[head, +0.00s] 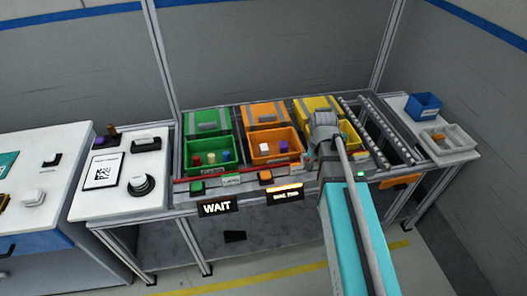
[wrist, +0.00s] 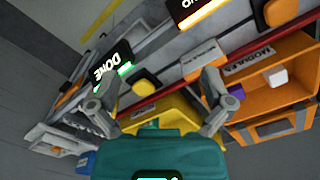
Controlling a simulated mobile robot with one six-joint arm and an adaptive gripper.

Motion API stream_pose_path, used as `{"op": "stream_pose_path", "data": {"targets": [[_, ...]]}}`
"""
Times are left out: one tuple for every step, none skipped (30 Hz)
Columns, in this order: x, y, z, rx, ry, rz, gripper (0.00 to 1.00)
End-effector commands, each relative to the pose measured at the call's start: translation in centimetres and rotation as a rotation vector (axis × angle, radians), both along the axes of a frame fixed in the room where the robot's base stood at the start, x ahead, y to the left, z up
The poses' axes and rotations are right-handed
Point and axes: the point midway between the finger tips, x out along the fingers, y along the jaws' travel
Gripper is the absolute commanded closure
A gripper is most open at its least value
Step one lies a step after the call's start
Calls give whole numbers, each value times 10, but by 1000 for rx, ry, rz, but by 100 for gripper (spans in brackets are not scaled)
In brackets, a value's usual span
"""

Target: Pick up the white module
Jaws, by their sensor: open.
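A small white module (wrist: 278,76) sits in the orange bin (wrist: 284,104) labelled MODULE, at the right of the wrist view. A purple block (wrist: 236,92) is beside it in the bin. My gripper (wrist: 158,88) is open and empty, to the left of the module in the wrist view. In the head view my gripper (head: 312,160) is near the orange bin's right side, partly hidden by my arm.
A green bin (head: 210,160) with several pegs is left of the orange bin; a yellow bin (head: 348,134) is right. A red bar (head: 230,180) runs along the bench front above buttons and the WAIT sign (head: 216,207). A roller rail (head: 378,130) and blue box (head: 424,106) lie right.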

Motion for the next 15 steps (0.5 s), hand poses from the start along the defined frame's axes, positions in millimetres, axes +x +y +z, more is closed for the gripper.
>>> {"op": "stream_pose_path", "data": {"targets": [[23, 12, 2, 0, 0, -53, 0], [31, 18, 2, 0, 0, -90, 0], [42, 27, 3, 0, 0, -139, 0], [51, 33, 3, 0, 0, -176, 0], [59, 40, 4, 0, 0, -214, 0], [69, 49, 4, 0, 0, -263, 0], [77, 56, 5, 0, 0, -300, 0], [85, 63, 5, 0, 0, -337, 0], [95, 73, 6, 0, 0, -386, 0], [103, 80, 6, 0, 0, -424, 0], [111, 87, 7, 0, 0, -461, 0], [120, 98, 7, 0, 0, -510, 0], [128, 106, 8, 0, 0, -547, 0], [134, 113, 8, 0, 0, -583, 0], [143, 123, 9, 0, 0, -629, 0]]}}
